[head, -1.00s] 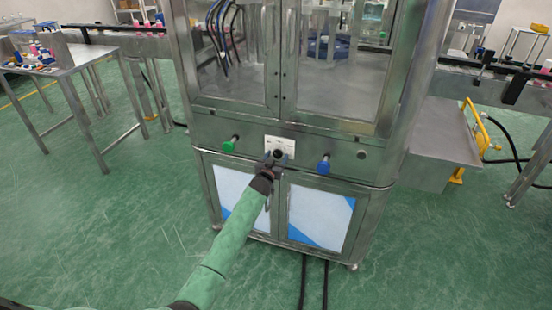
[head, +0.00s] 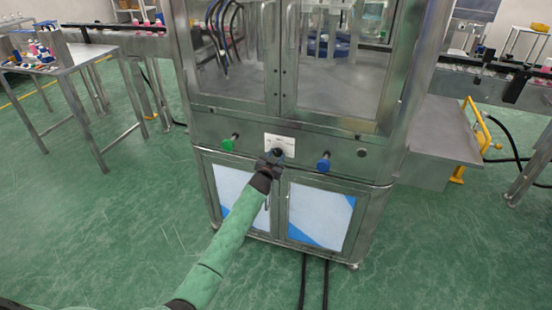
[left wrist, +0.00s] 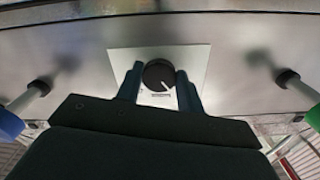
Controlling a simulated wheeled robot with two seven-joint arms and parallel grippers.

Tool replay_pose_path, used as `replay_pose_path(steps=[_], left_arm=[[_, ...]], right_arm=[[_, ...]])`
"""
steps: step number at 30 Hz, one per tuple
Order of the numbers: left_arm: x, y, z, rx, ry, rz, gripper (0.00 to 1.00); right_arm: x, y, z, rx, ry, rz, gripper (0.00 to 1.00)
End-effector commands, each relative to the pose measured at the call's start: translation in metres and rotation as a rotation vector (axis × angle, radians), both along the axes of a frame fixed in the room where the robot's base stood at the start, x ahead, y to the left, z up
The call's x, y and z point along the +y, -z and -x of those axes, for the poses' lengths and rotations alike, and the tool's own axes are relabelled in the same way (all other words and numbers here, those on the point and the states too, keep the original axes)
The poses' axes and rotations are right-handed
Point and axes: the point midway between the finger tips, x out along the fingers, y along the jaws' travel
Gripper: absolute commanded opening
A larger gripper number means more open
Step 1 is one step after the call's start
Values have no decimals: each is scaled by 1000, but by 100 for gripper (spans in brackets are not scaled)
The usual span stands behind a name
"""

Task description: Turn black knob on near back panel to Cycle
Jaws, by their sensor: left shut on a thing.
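The black knob (left wrist: 158,74) sits on a white plate (left wrist: 192,54) on the steel panel. In the left wrist view its white pointer line points to the lower right of the picture. My left gripper (left wrist: 160,78) is shut on the knob, one finger on each side. In the head view my left gripper (head: 272,156) is at the plate (head: 280,143) in the middle of the cabinet front and mostly hides the knob. The plate's lettering is too small to read. My right gripper is not in view.
A green button (head: 228,144) is left of the plate and a blue button (head: 324,163) is right of it, both sticking out. Glass doors (head: 335,85) are above. A steel table (head: 85,58) stands at the left. The green floor in front is mostly clear.

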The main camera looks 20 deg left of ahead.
Motion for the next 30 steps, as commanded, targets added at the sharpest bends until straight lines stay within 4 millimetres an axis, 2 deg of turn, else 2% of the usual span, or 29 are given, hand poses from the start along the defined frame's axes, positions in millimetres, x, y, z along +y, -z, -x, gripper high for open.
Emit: replay_pose_path(steps=[18, 30], left_arm=[[2, 1, 0, -20, 0, -587, 14], [2, 0, 0, -32, 1, -964, 14]], right_arm=[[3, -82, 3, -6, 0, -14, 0], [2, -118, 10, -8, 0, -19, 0]])
